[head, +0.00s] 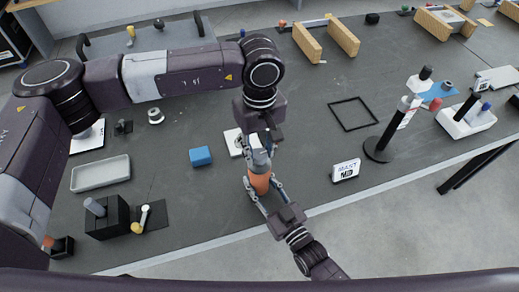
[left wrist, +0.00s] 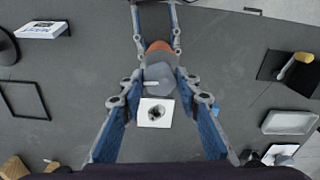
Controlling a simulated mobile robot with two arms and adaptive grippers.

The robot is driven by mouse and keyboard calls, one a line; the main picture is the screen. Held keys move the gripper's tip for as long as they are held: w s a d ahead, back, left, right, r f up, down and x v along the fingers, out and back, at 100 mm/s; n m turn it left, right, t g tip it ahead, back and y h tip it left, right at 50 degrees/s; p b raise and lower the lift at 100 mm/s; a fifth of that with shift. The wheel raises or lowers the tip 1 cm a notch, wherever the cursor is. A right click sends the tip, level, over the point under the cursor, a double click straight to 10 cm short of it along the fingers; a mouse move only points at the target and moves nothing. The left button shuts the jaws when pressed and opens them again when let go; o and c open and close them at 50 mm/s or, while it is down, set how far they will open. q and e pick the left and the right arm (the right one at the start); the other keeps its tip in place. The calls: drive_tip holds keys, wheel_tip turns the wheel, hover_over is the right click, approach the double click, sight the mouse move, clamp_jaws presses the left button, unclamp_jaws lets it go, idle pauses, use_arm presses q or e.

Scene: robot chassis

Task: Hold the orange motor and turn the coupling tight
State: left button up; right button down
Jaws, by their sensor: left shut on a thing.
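The orange motor (head: 259,183) is between the fingers of my right gripper (head: 262,184), which appears shut on it. It also shows in the left wrist view (left wrist: 163,47), partly behind the grey coupling. The grey coupling (left wrist: 159,76), with a pale pin on its side, sits at the motor's end. My left gripper (head: 261,151) is shut on the coupling from the opposite side, and its fingertips flank it in the left wrist view (left wrist: 160,80). In the head view the coupling is mostly hidden by the left gripper. How tight the joint is cannot be told.
A white plate with a dark round centre (left wrist: 144,121) lies below the grippers. A blue block (head: 201,156) is to their left, a grey tray (head: 101,174) farther left. A white labelled box (head: 346,171) and a black-based stand (head: 379,149) are to the right.

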sight(259, 153)
use_arm(q)
drive_tip(key=shift+m, duration=0.7)
drive_tip(key=o, duration=1.2)
drive_tip(key=shift+c, duration=0.2)
drive_tip(key=shift+r, duration=0.1)
wheel_tip(259, 153, up, 12)
